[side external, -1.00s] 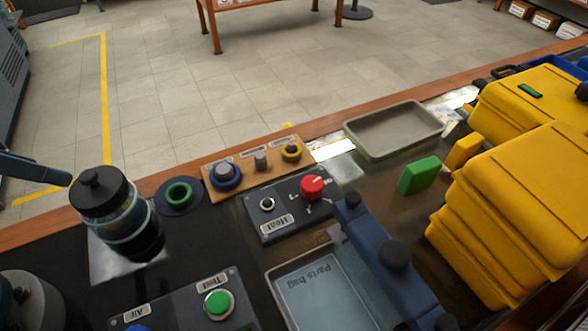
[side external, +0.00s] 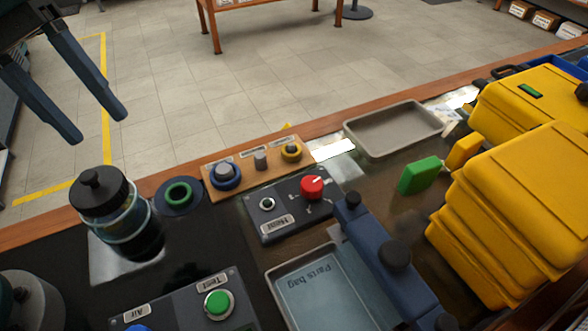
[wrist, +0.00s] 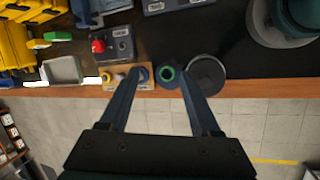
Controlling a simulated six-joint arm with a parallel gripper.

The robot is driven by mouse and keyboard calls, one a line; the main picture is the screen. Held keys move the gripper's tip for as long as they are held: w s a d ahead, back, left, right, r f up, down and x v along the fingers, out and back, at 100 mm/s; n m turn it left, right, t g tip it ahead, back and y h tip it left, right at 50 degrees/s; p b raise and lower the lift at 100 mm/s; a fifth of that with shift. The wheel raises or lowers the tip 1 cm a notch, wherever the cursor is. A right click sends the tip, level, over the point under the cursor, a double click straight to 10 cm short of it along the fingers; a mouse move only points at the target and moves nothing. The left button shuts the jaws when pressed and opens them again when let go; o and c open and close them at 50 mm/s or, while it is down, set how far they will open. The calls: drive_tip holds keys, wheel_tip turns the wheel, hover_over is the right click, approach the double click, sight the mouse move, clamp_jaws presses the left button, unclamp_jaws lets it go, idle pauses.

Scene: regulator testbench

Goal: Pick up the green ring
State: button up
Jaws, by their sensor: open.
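The green ring (side external: 179,190) lies flat on a round dark blue base near the bench's far edge, just right of the black-lidded jar. It also shows in the wrist view (wrist: 167,73), between the tips of my two fingers as seen from above. My gripper (side external: 98,128) is open and empty. In the side external view it hangs at the upper left, well above the bench and the jar. In the wrist view my gripper (wrist: 160,92) has its fingers spread wide, pointing towards the bench.
A black-lidded jar (side external: 102,192) stands close to the ring's left. A wooden peg board (side external: 242,174) with blue and yellow rings is at its right. A box with a red knob (side external: 290,208), a grey tray (side external: 375,148) and yellow cases (side external: 520,200) lie further right.

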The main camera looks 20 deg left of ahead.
drive_tip(key=w+a+f+n+g+h, duration=0.1)
drive_tip(key=w+f+n+h, duration=0.1)
drive_tip(key=w+f, duration=0.1)
drive_tip(key=w+a+f+n+g+h, duration=0.1)
drive_tip(key=w+f+n+g+h, duration=0.1)
drive_tip(key=f, duration=0.3)
drive_tip(key=w+a+f+n+g+h, duration=0.1)
drive_tip(key=w+f+h, duration=0.1)
drive_tip(key=f, duration=0.3)
drive_tip(key=shift+w+f+n+g+h, duration=0.1)
drive_tip(key=shift+w+n+g+h, duration=0.25)
drive_tip(key=shift+w, duration=0.55)
drive_tip(key=n+h, duration=0.1)
approach(184, 200)
drive_tip(key=shift+w+d+f, duration=0.1)
drive_tip(key=shift+d+f, duration=0.45)
drive_tip(key=shift+f, duration=0.1)
drive_tip(key=shift+s+f+n+h, duration=0.2)
drive_tip(key=shift+f+n+h, duration=0.05)
drive_tip(key=shift+f+n, duration=0.1)
drive_tip(key=shift+x, duration=2.4)
drive_tip(key=shift+c, duration=0.3)
clamp_jaws()
drive_tip(key=shift+r, duration=0.1)
